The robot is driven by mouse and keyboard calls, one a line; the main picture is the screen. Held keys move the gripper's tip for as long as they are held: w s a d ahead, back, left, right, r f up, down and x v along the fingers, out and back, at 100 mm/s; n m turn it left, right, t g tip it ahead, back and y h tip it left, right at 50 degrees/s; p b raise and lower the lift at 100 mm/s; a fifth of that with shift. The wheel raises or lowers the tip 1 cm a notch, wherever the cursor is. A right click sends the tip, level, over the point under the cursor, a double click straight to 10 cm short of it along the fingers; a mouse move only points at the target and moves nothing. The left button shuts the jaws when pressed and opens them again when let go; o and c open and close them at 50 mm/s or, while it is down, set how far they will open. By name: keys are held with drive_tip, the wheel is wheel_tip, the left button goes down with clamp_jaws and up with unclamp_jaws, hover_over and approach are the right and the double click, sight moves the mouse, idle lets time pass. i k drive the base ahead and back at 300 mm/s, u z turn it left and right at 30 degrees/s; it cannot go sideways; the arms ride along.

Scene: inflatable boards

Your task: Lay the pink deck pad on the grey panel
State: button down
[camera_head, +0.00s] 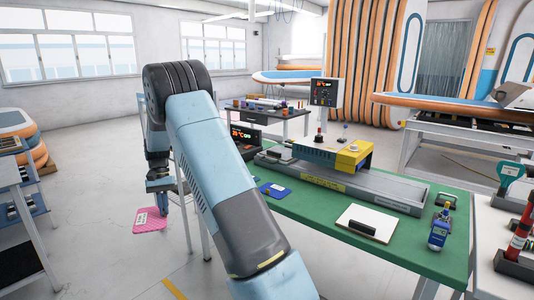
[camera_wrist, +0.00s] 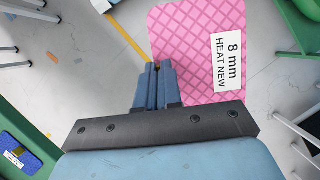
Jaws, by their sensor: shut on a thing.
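The pink deck pad (camera_head: 150,221) has a diamond pattern and hangs out over the floor, left of the green table. In the wrist view the pad (camera_wrist: 185,42) carries a white label reading "8 mm HEAT NEW". My gripper (camera_head: 162,203) is shut on one edge of the pad; its closed fingers also show in the wrist view (camera_wrist: 158,72). A long grey flat bed (camera_head: 395,190) lies on the table under a yellow and blue machine. I cannot tell whether this bed is the grey panel.
The green table (camera_head: 315,222) also bears a blue pad (camera_head: 274,190), a white board with a black handle (camera_head: 366,224) and a blue bottle (camera_head: 438,235). A shelf rack (camera_head: 35,205) stands at the left. Open floor lies between rack and table.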

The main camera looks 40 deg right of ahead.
sight(283, 152)
drive_tip(key=u, duration=0.25)
drive_tip(key=i, duration=1.45)
drive_tip(key=z, duration=0.05)
